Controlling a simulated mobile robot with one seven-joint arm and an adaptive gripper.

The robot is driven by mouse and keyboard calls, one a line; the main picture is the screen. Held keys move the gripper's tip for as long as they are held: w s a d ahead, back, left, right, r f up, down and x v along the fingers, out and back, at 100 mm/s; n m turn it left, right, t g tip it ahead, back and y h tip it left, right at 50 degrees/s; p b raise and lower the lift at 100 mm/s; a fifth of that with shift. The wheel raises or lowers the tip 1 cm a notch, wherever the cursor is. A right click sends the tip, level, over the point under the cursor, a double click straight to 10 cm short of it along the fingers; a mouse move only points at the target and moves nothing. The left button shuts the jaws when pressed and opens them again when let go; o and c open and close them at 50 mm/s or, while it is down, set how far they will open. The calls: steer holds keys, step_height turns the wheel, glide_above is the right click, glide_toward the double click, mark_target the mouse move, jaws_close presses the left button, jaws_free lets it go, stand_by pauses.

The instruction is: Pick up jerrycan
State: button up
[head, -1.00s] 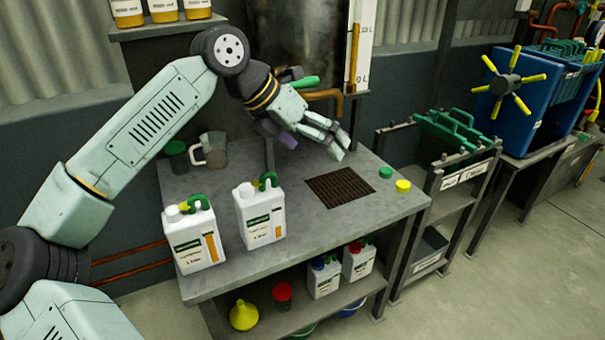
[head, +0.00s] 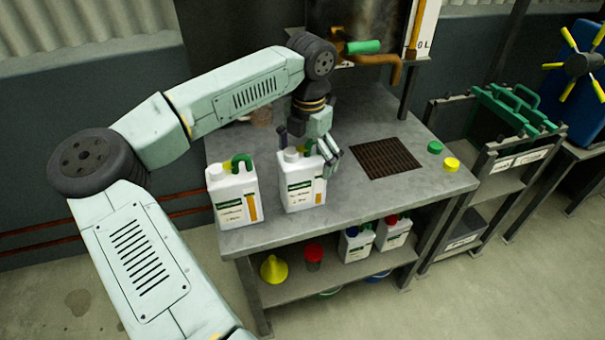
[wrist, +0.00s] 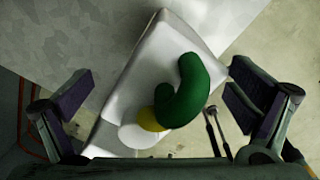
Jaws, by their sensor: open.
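Two white jerrycans with green handles stand upright on the grey bench (head: 240,235). The left jerrycan (head: 233,196) is clear of my arm. The right jerrycan (head: 301,188) has my gripper (head: 310,150) right over its top. In the wrist view, my gripper (wrist: 155,105) is open, with one finger on each side of that jerrycan (wrist: 165,55). Its curved green handle (wrist: 187,92) and pale cap (wrist: 140,137) lie between the fingers. I cannot tell whether a finger touches it. Two more white jerrycans (head: 355,245) (head: 393,233) stand on the lower shelf.
A dark grate (head: 387,158) is set in the bench, with green (head: 435,147) and yellow (head: 452,164) caps to its right. A tap with a green handle (head: 362,47) hangs behind. A yellow funnel (head: 273,268) sits below. A rack (head: 500,170) stands at right.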

steer(key=shift+f, duration=0.35)
steer(key=shift+c, duration=0.4)
steer(key=c, duration=2.3)
